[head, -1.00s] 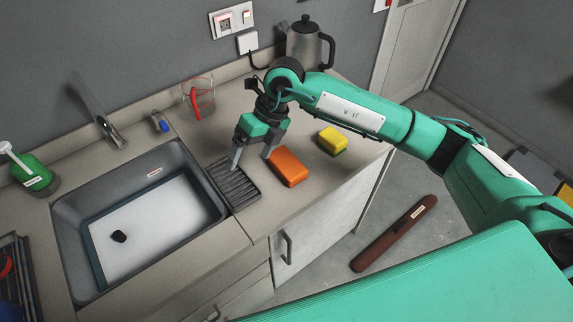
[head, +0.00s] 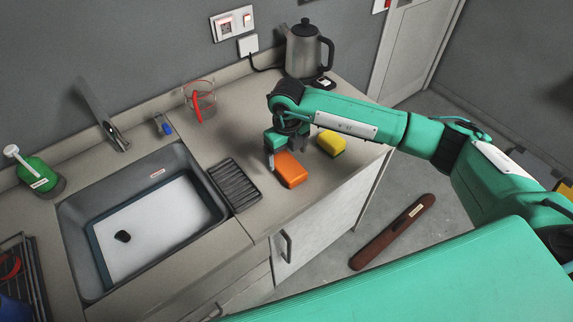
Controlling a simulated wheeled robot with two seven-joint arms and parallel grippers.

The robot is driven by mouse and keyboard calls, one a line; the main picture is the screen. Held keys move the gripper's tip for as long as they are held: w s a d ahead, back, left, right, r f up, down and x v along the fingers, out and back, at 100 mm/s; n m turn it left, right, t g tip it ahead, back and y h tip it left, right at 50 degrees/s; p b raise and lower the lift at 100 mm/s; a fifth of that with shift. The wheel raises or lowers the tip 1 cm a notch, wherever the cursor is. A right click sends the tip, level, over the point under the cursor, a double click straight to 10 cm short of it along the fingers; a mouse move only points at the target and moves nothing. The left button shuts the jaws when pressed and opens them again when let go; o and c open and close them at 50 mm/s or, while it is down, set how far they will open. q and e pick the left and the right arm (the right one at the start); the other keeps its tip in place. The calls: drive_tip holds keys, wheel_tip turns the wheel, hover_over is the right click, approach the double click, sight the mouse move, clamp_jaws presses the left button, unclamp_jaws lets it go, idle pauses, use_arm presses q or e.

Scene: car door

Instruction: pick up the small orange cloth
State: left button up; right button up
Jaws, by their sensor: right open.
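The small orange cloth (head: 291,171) looks like a thick folded block and lies on the worktop, right of the ribbed dark rack. My right gripper (head: 284,157) is open just above its far end, with one finger at its left side. The other finger is largely hidden, and I cannot tell whether it touches the cloth. My left gripper is not in the head view.
A yellow sponge (head: 331,143) lies close on the right of the cloth. The ribbed rack (head: 234,184) and the sink (head: 72,217) are to the left. A kettle (head: 303,52) and a glass jug (head: 202,98) stand behind. The worktop (head: 262,217) in front is clear.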

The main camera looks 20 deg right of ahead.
sight(285, 162)
drive_tip(key=shift+w+a+f+p, duration=0.1)
drive_tip(key=shift+w+f+p, duration=0.05)
drive_tip(key=shift+f+p, duration=0.2)
drive_tip(key=f+p, duration=0.1)
drive_tip(key=f, duration=0.2)
drive_tip(key=shift+w+a+f+p, duration=0.15)
drive_tip(key=shift+w+p, duration=0.2)
drive_tip(key=shift+f, duration=0.45)
drive_tip(key=c, duration=1.1)
